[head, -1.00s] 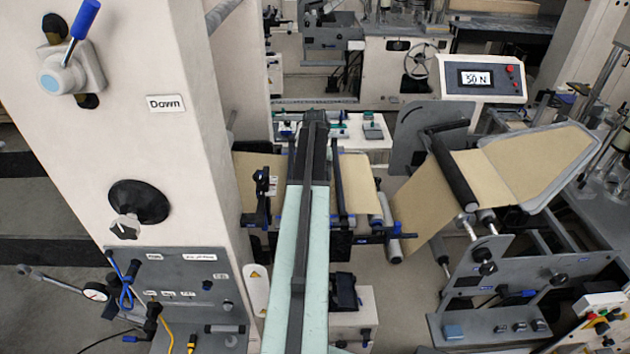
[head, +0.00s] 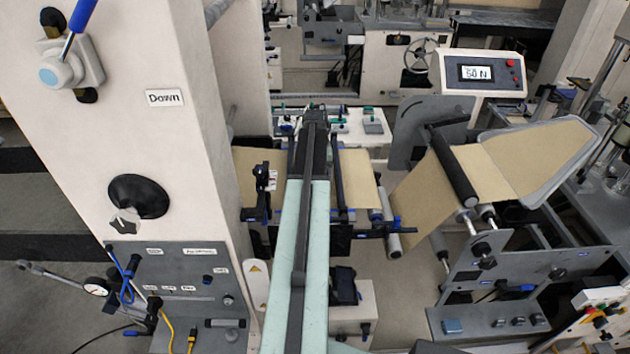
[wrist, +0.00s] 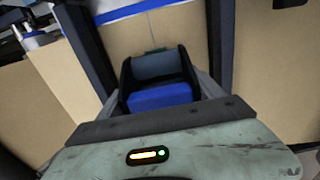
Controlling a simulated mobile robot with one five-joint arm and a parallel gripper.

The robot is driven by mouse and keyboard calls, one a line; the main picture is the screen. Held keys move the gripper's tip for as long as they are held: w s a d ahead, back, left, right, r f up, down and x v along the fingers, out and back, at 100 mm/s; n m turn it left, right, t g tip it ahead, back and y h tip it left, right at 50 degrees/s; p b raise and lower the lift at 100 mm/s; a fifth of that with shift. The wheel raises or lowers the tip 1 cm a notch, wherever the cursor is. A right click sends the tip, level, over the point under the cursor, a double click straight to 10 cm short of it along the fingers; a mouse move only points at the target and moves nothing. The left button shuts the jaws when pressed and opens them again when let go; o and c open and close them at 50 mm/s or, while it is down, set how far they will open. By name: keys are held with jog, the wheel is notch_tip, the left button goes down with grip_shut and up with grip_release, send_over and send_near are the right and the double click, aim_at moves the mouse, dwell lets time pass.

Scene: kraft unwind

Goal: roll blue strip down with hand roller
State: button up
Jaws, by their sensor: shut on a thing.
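My gripper (wrist: 160,92) is shut on the hand roller, whose blue part (wrist: 162,97) sits between the jaws in the wrist view. The roller's grey-blue cylinder (wrist: 157,65) lies just beyond, between black side plates. Past it, the blue strip (wrist: 125,10) crosses the brown kraft web (wrist: 150,32) at the top edge of the wrist view. The roller appears apart from the strip; whether it touches the web cannot be told. In the head view my arm covers the middle of the web (head: 357,180), and the roller and strip are not clearly visible.
Dark bars (wrist: 222,35) flank the roller closely on both sides. A tall cream machine column (head: 170,130) stands left of my arm. To the right are a web guide with a dark roller (head: 452,172) and a display reading 50 N (head: 476,73).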

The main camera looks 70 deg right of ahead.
jog(key=shift+s+a, duration=0.3)
jog(key=shift+a, duration=0.5)
jog(key=shift+s+a, duration=0.3)
jog(key=shift+a, duration=0.4)
jog(key=shift+d, duration=0.15)
